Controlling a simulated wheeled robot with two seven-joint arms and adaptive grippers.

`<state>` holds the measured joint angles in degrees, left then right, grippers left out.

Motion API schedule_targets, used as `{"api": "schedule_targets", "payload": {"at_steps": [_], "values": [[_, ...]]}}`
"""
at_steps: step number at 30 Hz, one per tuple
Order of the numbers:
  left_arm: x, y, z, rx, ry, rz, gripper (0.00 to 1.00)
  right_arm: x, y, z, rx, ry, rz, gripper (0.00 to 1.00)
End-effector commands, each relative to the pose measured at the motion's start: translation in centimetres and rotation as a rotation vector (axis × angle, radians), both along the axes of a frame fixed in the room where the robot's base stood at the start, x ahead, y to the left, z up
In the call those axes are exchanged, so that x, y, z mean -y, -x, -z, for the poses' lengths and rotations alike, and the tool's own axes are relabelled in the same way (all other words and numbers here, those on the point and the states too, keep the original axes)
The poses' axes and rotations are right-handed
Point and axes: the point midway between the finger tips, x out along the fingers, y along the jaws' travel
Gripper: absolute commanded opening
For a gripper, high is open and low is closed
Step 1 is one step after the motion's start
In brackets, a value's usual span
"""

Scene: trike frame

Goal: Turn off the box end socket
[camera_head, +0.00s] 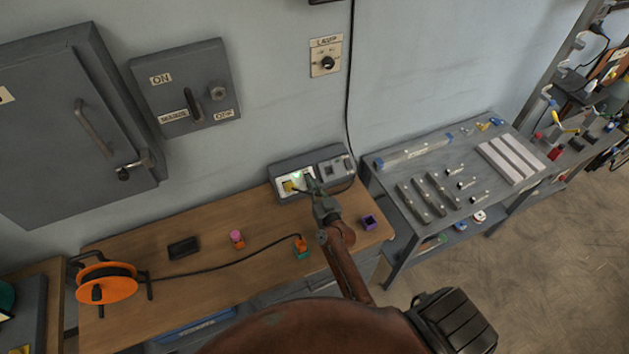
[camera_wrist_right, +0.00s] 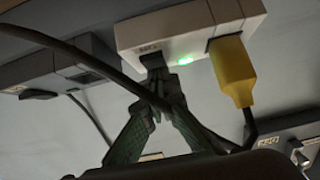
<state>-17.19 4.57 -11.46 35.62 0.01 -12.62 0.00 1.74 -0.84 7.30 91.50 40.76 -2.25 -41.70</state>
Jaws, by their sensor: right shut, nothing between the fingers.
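The box end socket is a white socket block (camera_head: 282,184) on the grey box (camera_head: 335,182) at the back of the workbench. In the right wrist view the white block (camera_wrist_right: 195,28) spans the top, with a lit green light (camera_wrist_right: 185,61). A yellow plug (camera_wrist_right: 233,72) sits in its right part; it also shows in the head view (camera_head: 289,187). My right gripper (camera_head: 311,187) reaches the front of the box. In the wrist view its fingers (camera_wrist_right: 156,85) are shut and empty, just below a dark part of the block. Whether they touch is unclear. My left gripper is out of view.
A dark cable (camera_wrist_right: 85,62) crosses the wrist view at the fingers. On the wooden bench (camera_head: 215,258) lie an orange cable reel (camera_head: 108,283), a black item (camera_head: 184,248), a pink-topped piece (camera_head: 237,238), an orange-green plug (camera_head: 301,246) and a purple block (camera_head: 368,221).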

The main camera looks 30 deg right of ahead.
Motion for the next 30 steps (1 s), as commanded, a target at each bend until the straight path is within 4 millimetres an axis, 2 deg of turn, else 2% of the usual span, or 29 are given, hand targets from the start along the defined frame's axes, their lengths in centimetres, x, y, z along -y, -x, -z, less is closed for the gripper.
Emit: {"api": "schedule_targets", "payload": {"at_steps": [1, 4, 11, 20, 24, 30], "values": [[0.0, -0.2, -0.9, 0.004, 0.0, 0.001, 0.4, -0.6, -0.5, -0.5, -0.011, -0.003, -0.009, 0.0], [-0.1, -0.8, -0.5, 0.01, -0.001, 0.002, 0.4, -0.5, -0.4, -0.1, -0.01, -0.002, -0.008, 0.0], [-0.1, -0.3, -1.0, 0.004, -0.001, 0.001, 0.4, -0.6, -0.2, -0.6, -0.009, -0.002, -0.009, 0.0], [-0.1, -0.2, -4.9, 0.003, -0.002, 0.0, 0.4, -1.0, 1.0, -4.2, -0.009, -0.001, -0.013, 0.0], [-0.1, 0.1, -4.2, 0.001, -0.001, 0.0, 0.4, -1.3, 4.4, -4.0, -0.013, -0.002, -0.012, 0.0], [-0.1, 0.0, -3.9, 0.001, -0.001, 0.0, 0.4, -1.6, 8.2, -4.8, -0.011, -0.002, -0.013, 0.0]]}}
